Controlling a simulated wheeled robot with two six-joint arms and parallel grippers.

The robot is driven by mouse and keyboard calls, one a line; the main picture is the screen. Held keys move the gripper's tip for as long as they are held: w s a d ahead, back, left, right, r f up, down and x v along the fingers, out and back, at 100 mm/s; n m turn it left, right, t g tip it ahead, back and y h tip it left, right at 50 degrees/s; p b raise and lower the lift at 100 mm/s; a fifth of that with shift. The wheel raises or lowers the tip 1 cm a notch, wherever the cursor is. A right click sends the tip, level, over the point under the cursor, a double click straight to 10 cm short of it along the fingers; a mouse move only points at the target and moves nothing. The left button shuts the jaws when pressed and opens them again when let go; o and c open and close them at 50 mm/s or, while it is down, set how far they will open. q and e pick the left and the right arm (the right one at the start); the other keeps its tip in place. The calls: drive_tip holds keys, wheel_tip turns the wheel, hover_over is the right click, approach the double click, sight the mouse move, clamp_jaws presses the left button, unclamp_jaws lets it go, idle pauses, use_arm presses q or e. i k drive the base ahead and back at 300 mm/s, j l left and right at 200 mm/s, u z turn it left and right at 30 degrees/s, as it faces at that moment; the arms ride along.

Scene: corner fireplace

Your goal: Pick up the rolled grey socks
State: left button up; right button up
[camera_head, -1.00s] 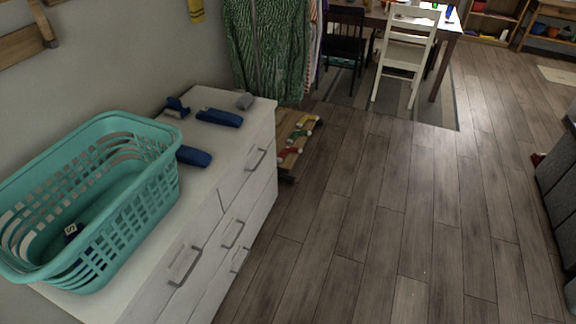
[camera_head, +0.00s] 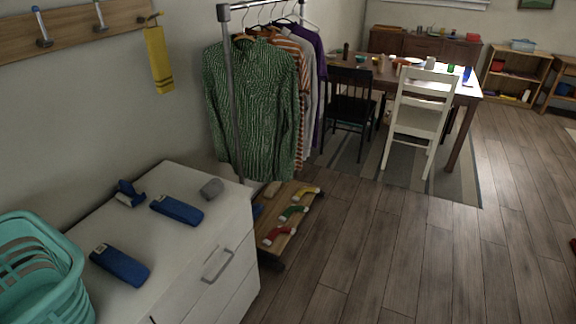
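The rolled grey socks (camera_head: 212,188) appear as a small grey roll on top of the white dresser (camera_head: 185,263), near its far right corner. They lie just beyond a flat blue item (camera_head: 177,210) and seem apart from it. Neither of my grippers is in the head view.
A second flat blue item (camera_head: 120,264) and a small blue object (camera_head: 129,193) lie on the dresser. A teal laundry basket (camera_head: 40,270) stands at its near left end. A clothes rack (camera_head: 233,110) with hung garments is behind.

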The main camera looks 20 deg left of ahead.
sight(212, 188)
drive_tip(key=i+l, duration=0.1)
drive_tip(key=i, duration=0.4)
drive_tip(key=i+l+u, duration=0.15)
drive_tip(key=i, duration=0.3)
drive_tip(key=i+l, duration=0.15)
drive_tip(key=i, duration=0.35)
